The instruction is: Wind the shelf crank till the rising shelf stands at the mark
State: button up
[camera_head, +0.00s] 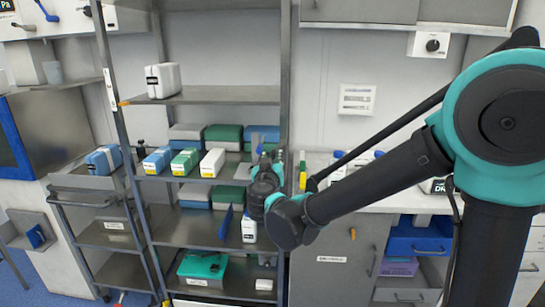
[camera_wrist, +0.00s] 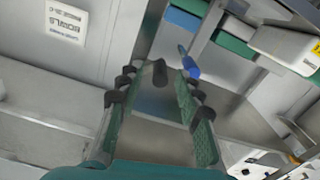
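My gripper (camera_head: 270,160) is at the right post of the metal shelving unit, seen from behind in the head view. In the wrist view my gripper (camera_wrist: 157,88) is open, its fingers apart on either side. A dark rounded knob (camera_wrist: 160,73), which looks like the crank's grip, shows between the fingertips. Whether they touch it I cannot tell. The rest of the crank is hidden in the head view. An upper shelf (camera_head: 205,96) carries a white box (camera_head: 163,80). An orange tab (camera_head: 123,103) and a white label strip (camera_head: 110,88) are at the left post. I cannot tell which is the mark.
Lower shelves hold blue, green and white boxes (camera_head: 186,162). A white bottle (camera_head: 249,228) stands below my gripper. A grey cabinet (camera_head: 333,262) and a counter are to the right. A blue-tipped item (camera_wrist: 190,66) is close to the right finger in the wrist view.

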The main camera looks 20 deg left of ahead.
jog(key=shift+w+a, duration=0.15)
jog(key=shift+w, duration=0.55)
jog(key=shift+c, duration=0.4)
grip_shut()
jog(key=shift+w+d+f+n, duration=0.1)
jog(key=shift+d+f+n, duration=0.3)
jog(key=shift+n, duration=1.1)
jog(key=shift+w+d+f+n, duration=0.15)
jog(key=shift+d+n, duration=0.4)
jog(key=shift+n, duration=0.95)
jog(key=shift+w+d+f+n, duration=0.15)
jog(key=shift+d+n, duration=0.35)
jog(key=shift+n, duration=1)
jog(key=shift+o, duration=0.4)
grip_release()
